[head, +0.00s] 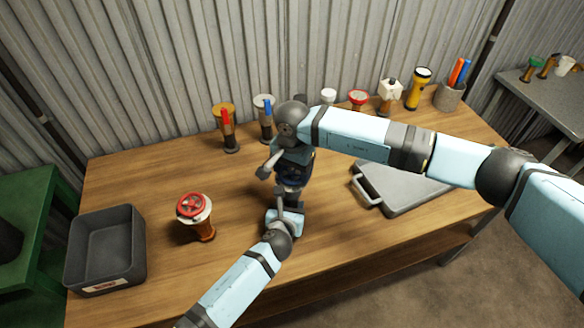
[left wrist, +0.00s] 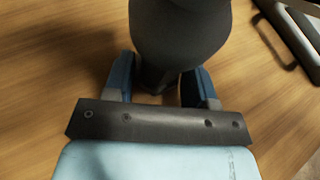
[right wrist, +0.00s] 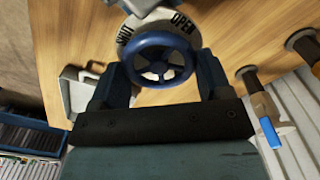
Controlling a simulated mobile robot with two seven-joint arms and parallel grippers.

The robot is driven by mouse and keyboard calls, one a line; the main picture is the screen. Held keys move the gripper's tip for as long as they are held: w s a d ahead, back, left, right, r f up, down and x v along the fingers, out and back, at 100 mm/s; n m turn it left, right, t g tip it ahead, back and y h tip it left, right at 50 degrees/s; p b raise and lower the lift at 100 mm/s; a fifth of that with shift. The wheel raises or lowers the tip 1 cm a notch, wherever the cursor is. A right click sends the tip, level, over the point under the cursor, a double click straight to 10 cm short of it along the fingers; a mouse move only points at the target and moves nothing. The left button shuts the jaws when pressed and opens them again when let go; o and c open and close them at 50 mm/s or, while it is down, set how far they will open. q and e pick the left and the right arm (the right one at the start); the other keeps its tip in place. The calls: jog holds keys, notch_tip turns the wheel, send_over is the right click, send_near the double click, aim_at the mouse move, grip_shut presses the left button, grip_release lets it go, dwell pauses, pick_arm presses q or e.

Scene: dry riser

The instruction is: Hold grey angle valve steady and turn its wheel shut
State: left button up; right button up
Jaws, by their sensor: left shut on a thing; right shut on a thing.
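The grey angle valve stands on the wooden table, mostly hidden by my arms in the head view. Its rounded grey body (left wrist: 180,35) fills the top of the left wrist view. My left gripper (left wrist: 158,85) is shut on its narrow lower part, a finger on each side. The valve's blue spoked wheel (right wrist: 158,58) shows in the right wrist view, in front of a white dial (right wrist: 150,28) lettered "OPEN". My right gripper (right wrist: 162,82) is shut on the wheel, one finger on each side of the rim. In the head view my right gripper (head: 291,172) is above my left gripper (head: 287,205).
An orange valve with a red wheel (head: 194,207) stands to the left, beside a dark bin (head: 139,245). A grey case (head: 405,192) lies to the right under my right arm. Several valves, a yellow flashlight (head: 416,90) and a pen cup (head: 448,97) line the back.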

aim_at(294, 173)
jog(key=m, duration=0.5)
jog(key=shift+s+d+m, duration=0.1)
jog(key=shift+m, duration=0.2)
jog(key=m, duration=0.5)
jog(key=shift+s+m, duration=0.15)
jog(key=shift+m, duration=0.15)
jog(key=o, duration=0.9)
jog(key=shift+r, duration=0.1)
notch_tip(294, 173, up, 12)
jog(key=shift+f, duration=0.1)
